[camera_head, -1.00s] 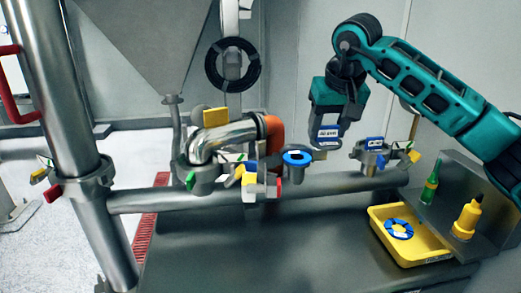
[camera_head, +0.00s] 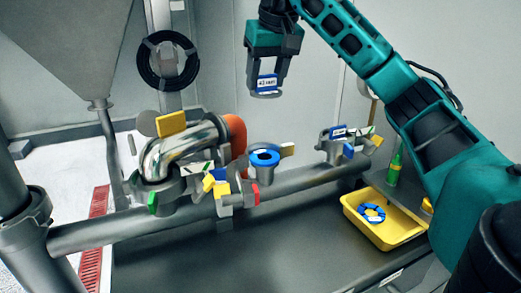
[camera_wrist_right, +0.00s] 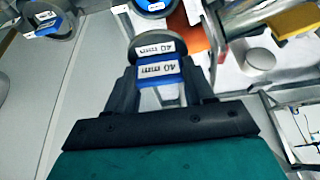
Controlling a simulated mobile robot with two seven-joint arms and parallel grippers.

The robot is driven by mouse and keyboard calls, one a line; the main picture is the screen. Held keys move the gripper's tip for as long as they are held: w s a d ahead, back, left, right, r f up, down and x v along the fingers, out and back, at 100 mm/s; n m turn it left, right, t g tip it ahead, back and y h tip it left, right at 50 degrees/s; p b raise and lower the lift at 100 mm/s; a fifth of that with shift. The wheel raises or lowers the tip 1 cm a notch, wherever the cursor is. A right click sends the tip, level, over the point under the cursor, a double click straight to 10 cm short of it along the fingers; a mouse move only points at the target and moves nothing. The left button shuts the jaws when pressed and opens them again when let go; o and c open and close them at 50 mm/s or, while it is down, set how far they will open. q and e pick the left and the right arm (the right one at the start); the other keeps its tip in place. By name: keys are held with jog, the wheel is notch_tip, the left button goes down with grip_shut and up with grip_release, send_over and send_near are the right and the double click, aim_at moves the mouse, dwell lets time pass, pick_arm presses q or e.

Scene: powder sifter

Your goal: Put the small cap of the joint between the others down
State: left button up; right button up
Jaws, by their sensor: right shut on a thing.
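My right gripper (camera_head: 267,88) is shut on a small grey cap (camera_head: 267,93) with a blue and white label. It holds the cap in the air, above the middle joint (camera_head: 265,160) with its blue ring. The middle joint stands on the horizontal pipe, between the left joint (camera_head: 158,190) under the bent steel pipe and the right joint (camera_head: 337,146). In the right wrist view the held cap (camera_wrist_right: 157,68) reads "40 mm" and sits between the fingertips. The blue-ringed joint (camera_wrist_right: 155,6) is partly cut off at the top there. My left gripper is out of view.
The air around the held cap is clear.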

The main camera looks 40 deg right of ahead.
notch_tip(320, 180, down, 14)
jog(key=shift+b, duration=1.1)
jog(key=shift+f, duration=0.1)
jog(key=shift+f, duration=0.35)
jog(key=o, duration=0.8)
jog(key=shift+r, duration=0.1)
